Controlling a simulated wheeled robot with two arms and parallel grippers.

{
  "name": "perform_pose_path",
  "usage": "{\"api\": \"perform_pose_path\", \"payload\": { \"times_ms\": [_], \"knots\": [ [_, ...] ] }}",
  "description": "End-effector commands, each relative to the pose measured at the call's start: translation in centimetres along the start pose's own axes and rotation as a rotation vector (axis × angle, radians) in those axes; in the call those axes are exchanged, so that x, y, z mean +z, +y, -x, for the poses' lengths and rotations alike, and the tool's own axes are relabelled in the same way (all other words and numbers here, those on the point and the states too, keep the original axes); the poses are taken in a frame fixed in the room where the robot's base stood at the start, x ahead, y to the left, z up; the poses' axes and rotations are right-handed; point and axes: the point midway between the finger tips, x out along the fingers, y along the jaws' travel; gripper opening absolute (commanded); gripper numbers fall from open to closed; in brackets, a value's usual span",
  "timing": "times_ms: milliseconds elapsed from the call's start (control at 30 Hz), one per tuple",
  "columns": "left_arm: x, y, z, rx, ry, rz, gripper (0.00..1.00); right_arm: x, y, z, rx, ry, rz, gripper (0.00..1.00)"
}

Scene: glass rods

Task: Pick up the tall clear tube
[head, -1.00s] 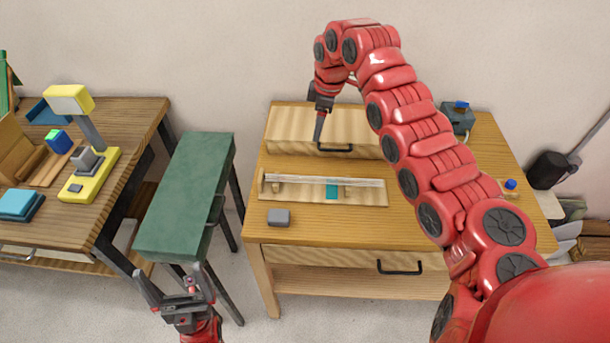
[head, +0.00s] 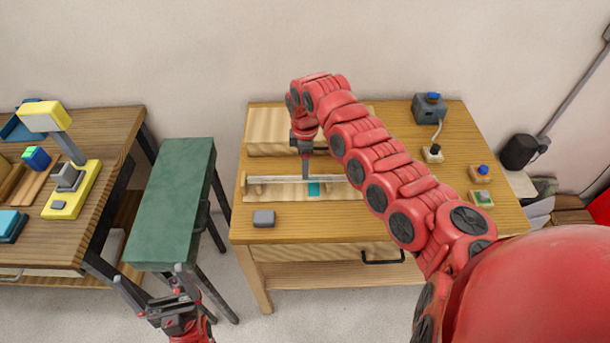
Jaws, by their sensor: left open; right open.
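A long pale clear tube (head: 270,180) lies flat across a low wooden rack (head: 264,195) on the wooden desk. A teal patch (head: 314,188) shows at the rack near its middle. My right gripper (head: 306,176) points down over the tube near the teal patch and is open. I cannot tell whether its fingers straddle the tube. The tube's right end is hidden behind my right arm. My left gripper (head: 152,277) is open and empty, low in front of the green bench, away from the tube.
A grey block (head: 264,218) sits at the desk's front left. A wooden box (head: 262,128) stands behind the rack. A grey box with a blue knob (head: 429,108) and small switches are at the right. A green bench (head: 175,200) stands left of the desk.

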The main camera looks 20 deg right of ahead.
Motion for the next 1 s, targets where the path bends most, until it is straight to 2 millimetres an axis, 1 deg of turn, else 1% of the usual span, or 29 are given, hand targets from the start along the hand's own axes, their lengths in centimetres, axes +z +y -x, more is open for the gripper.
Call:
{"api": "perform_pose_path", "payload": {
  "times_ms": [133, 233, 300, 400, 633, 667, 700, 767, 900, 1000],
  "knots": [
    [-0.3, -0.1, -1.6, 0.0, 0.0, 0.0, 1.0, -0.1, -0.2, -1.2, -0.008, -0.002, 0.002, 0.64],
    [-0.5, -0.1, -2.7, 0.0, 0.0, 0.0, 1.0, -0.1, 0.0, -2.8, -0.006, -0.003, 0.002, 0.64],
    [-0.5, -0.1, -2.7, 0.0, 0.0, 0.0, 1.0, -0.1, 0.1, -4.1, -0.002, -0.001, 0.0, 0.64],
    [-0.5, -0.1, -2.8, 0.0, 0.0, 0.0, 1.0, -0.1, 0.1, -5.0, -0.004, -0.001, 0.001, 0.64],
    [-0.5, -0.1, -2.7, 0.0, 0.0, 0.0, 1.0, 0.0, 0.1, -5.3, -0.001, -0.001, 0.0, 0.64],
    [-0.5, -0.1, -2.7, 0.0, 0.0, 0.0, 1.0, 0.0, 0.1, -5.3, -0.001, 0.0, 0.0, 0.6],
    [-0.5, -0.1, -2.7, 0.0, 0.0, 0.0, 1.0, 0.0, 0.2, -5.3, -0.001, 0.0, 0.0, 0.53],
    [-0.5, -0.1, -2.7, 0.0, 0.0, 0.0, 1.0, 0.0, 0.2, -5.3, -0.001, 0.0, -0.001, 0.42],
    [-0.5, -0.1, -2.7, 0.0, 0.0, 0.0, 1.0, 0.0, 0.2, -5.3, -0.001, 0.0, -0.001, 0.17],
    [-0.5, -0.1, -2.7, 0.0, 0.0, 0.0, 1.0, 0.0, 0.2, -5.2, -0.001, 0.0, -0.001, 0.0]
  ]
}}
